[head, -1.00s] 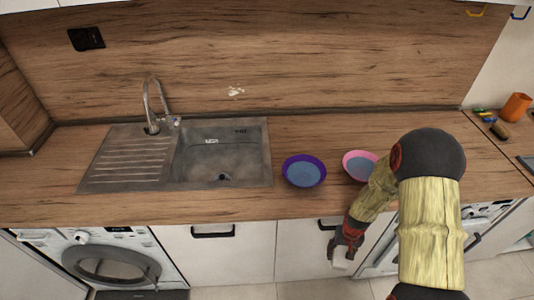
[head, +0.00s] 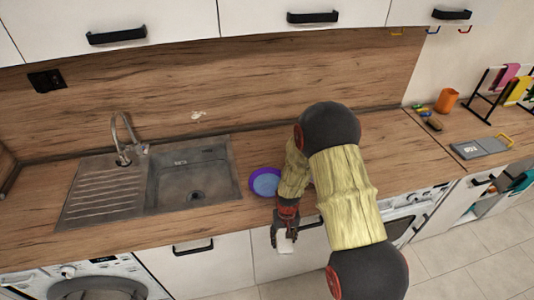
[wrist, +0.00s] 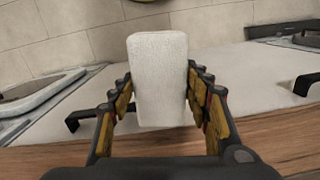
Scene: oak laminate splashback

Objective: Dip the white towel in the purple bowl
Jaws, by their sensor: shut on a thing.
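The white towel (wrist: 158,75) is a folded, block-like piece between the two fingers of my gripper (wrist: 160,115). In the head view, my gripper (head: 284,228) is shut on the towel (head: 285,244), in front of the counter edge and lower than the worktop. The purple bowl (head: 265,181) stands upright on the counter, just right of the sink, with a bluish inside. The towel is in front of the bowl and slightly to its right, apart from it. The bowl does not show in the wrist view.
The metal sink (head: 190,186) with a tap (head: 124,140) lies left of the bowl. The counter edge and cabinet doors are close behind my gripper. An orange cup (head: 446,100) and a drying rack (head: 489,97) stand far right. My arm covers the counter right of the bowl.

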